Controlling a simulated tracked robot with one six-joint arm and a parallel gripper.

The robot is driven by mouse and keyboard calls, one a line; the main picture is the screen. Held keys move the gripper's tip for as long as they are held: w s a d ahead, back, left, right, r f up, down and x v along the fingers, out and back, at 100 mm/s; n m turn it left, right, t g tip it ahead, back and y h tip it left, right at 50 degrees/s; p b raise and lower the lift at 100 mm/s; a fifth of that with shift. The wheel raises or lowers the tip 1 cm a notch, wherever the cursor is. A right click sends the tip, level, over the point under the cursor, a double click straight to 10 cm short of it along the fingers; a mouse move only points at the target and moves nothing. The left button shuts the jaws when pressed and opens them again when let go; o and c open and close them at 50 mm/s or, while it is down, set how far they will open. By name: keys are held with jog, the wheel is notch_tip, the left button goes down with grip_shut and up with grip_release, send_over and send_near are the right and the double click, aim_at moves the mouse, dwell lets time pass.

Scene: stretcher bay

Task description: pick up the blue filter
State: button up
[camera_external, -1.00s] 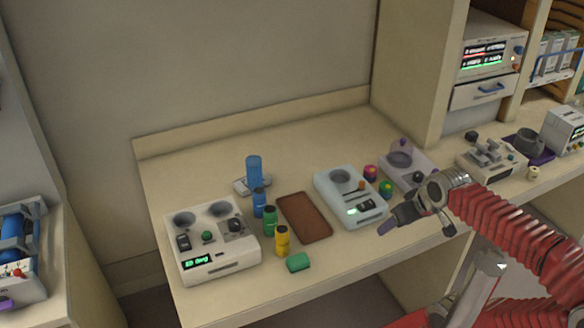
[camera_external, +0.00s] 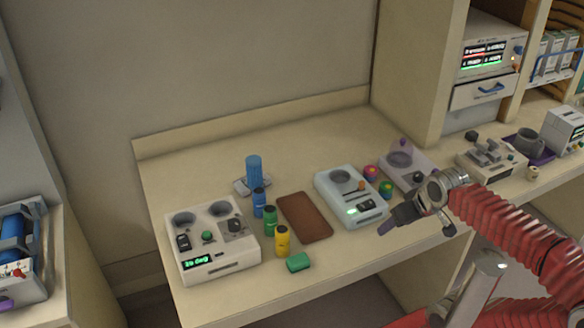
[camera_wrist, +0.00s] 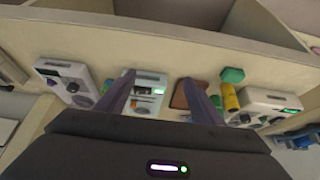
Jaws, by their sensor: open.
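Two upright blue things stand at the back left of the bench in the external view. One is a small blue canister with a dark cap (camera_external: 259,203), in a row with a green canister (camera_external: 270,220) and a yellow canister (camera_external: 282,241). The other is a taller blue cylinder (camera_external: 254,171) by a small grey base behind it. I cannot tell which is the filter. My gripper (camera_external: 388,226) is open and empty over the bench's front edge, well right of both. The wrist view shows its two dark fingers apart; I cannot make out either blue thing there.
A brown mat (camera_external: 305,216) and a pale device (camera_external: 350,196) lie between my gripper and the canisters. A white device (camera_external: 212,243) stands left of them. A green block (camera_external: 298,262) lies near the front edge. The back middle of the bench is clear.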

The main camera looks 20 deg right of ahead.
jog(key=shift+o, duration=0.5)
jog(key=shift+w, duration=0.1)
jog(key=w+r+t, duration=0.2)
jog(key=w+t, duration=0.1)
jog(key=w, duration=1.2)
jog(key=n+t+y, duration=0.4)
jog(key=n+t, duration=0.1)
jog(key=t, duration=0.1)
send_over(260, 167)
jog(key=s+d, duration=0.7)
jog(key=d, duration=0.5)
notch_tip(260, 167, down, 2)
jog(key=f, duration=0.1)
jog(key=w+a+f+y, duration=0.1)
jog(key=a+y, duration=0.1)
jog(key=a, duration=0.1)
jog(key=w+a+f+n+y, duration=0.1)
jog(key=a+f+y, duration=0.1)
jog(key=w+a+f+n+y, duration=0.1)
jog(key=a+y, duration=0.1)
jog(key=a, duration=0.1)
jog(key=shift+w+a+f, duration=0.1)
jog(key=shift+a+f, duration=0.3)
jog(key=shift+a, duration=0.15)
jog(key=shift+x, duration=1.15)
